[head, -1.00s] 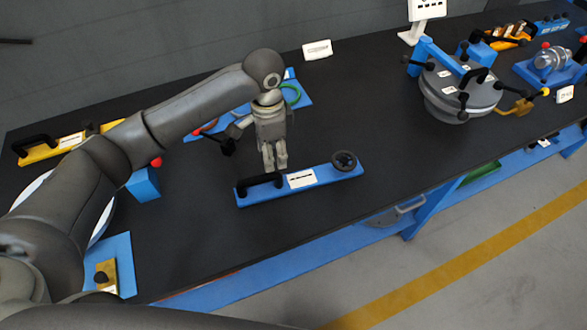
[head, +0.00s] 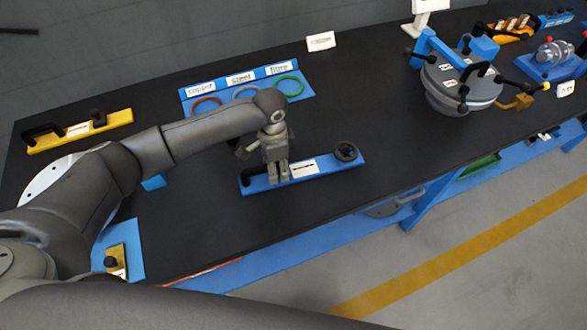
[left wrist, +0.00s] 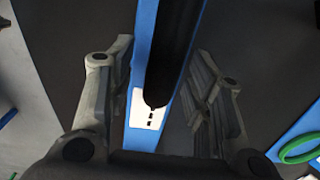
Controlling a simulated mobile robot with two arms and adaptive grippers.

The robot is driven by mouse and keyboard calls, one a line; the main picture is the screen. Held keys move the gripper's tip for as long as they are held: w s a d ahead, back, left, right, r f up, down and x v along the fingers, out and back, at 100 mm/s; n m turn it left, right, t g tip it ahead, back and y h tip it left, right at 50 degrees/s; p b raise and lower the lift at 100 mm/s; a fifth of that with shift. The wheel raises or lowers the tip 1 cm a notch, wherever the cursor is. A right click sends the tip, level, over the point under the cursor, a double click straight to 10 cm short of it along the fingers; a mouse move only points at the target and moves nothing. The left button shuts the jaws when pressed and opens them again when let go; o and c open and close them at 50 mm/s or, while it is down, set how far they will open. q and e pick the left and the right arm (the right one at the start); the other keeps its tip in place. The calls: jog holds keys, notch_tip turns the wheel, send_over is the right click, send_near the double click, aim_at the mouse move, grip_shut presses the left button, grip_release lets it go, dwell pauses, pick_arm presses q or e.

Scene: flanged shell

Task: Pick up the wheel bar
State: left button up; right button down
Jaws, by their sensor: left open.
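The wheel bar (head: 325,166) is a blue bar lying on the black bench, with a white label, a black wheel at its right end and a black handle toward its left end. My left gripper (head: 278,181) is over the handle end and hides most of the handle in the head view. In the left wrist view the black handle (left wrist: 172,50) runs between the two spread fingers of the left gripper (left wrist: 165,95), with the blue bar beneath it. The fingers are apart from the handle on both sides. My right gripper is not in view.
A blue tray (head: 222,107) with coloured rings lies behind my left arm. A yellow bar with a handle (head: 98,123) lies at the left. A grey round flanged shell (head: 457,95) stands to the right. The bench between it and the wheel bar is clear.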

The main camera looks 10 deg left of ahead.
pick_arm(q)
jog(key=shift+r, duration=0.1)
jog(key=c, duration=0.5)
grip_shut()
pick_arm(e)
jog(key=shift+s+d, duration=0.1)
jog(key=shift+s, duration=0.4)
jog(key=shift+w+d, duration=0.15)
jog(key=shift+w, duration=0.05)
